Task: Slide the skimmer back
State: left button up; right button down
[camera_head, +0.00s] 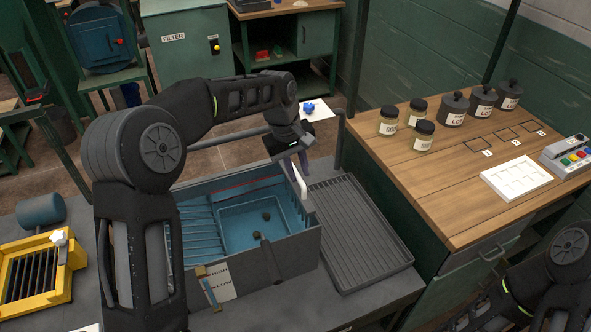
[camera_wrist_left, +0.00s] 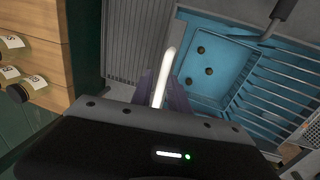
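A grey basin (camera_head: 305,247) with a blue interior stands on the bench, and its blue floor shows in the wrist view (camera_wrist_left: 217,78). A dark bar (camera_head: 268,258), possibly the skimmer's handle, hangs over its near wall; its rod shows in the wrist view (camera_wrist_left: 283,10). I cannot tell for sure which part is the skimmer. My left gripper (camera_head: 297,168) is above the basin's far right corner, its fingers apart. A white curved rod (camera_head: 301,186) shows between or in front of the fingers, also in the wrist view (camera_wrist_left: 162,78); contact is unclear. My right gripper is not visible.
A ribbed grey tray (camera_head: 360,235) lies right of the basin. A wooden worktop (camera_head: 450,200) at right holds jars, dark weights and a white tray (camera_head: 515,178). A yellow rack (camera_head: 18,270) stands at left. Dark round lumps (camera_wrist_left: 208,71) lie in the basin.

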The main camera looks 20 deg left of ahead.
pick_arm(q)
jog(key=shift+o, duration=1.4)
jog(key=shift+w+d, duration=0.1)
jog(key=shift+d, duration=0.05)
jog(key=shift+o, duration=0.2)
jog(key=b+v, duration=0.1)
jog(key=v, duration=0.6)
jog(key=shift+r, duration=0.4)
